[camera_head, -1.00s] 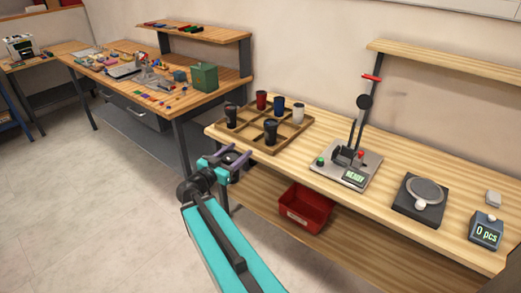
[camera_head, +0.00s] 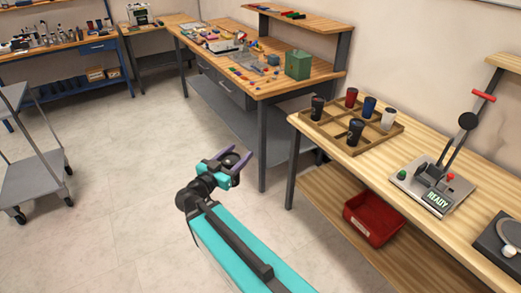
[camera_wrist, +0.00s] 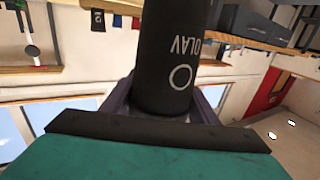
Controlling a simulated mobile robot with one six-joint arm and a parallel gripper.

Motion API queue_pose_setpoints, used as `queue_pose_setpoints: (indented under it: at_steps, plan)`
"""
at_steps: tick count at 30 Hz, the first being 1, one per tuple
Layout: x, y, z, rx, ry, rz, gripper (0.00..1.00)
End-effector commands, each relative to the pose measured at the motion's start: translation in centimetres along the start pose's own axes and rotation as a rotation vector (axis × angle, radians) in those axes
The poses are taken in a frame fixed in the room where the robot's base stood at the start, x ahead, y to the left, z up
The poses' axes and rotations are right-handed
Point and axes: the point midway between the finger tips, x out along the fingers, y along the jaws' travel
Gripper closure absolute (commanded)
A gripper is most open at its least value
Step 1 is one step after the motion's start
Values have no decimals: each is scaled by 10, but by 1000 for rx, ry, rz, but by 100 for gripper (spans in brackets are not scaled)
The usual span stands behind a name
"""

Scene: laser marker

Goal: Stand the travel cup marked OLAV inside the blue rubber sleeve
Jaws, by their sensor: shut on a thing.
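My gripper (camera_head: 232,161) is shut on a dark travel cup (camera_head: 230,160). In the wrist view the cup (camera_wrist: 172,55) is black, with a white ring and the white letters OLAV, which appear upside down. The purple fingers are on either side of it. In the head view the gripper is out over open floor, left of the wooden workbenches, and only a small dark part of the cup shows between the fingers. I cannot pick out the blue rubber sleeve for certain in either view.
A wooden tray (camera_head: 324,136) with several cups stands on the right bench, beside a lever press (camera_head: 433,185) reading READY. A red bin (camera_head: 373,218) is on its lower shelf. A middle bench holds a green box (camera_head: 298,65). A grey cart (camera_head: 32,180) stands left. The floor between is clear.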

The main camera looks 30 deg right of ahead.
Motion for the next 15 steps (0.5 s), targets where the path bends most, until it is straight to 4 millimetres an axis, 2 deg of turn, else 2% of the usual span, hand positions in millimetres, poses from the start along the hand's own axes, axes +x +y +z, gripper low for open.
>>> queue_pose_setpoints:
  at_steps: [3,9,15]
  plan:
    - [-30,-21,1,0,1,-49,55]
    - [-75,-48,2,-1,1,-118,55]
    - [-101,-61,3,-1,2,-155,55]
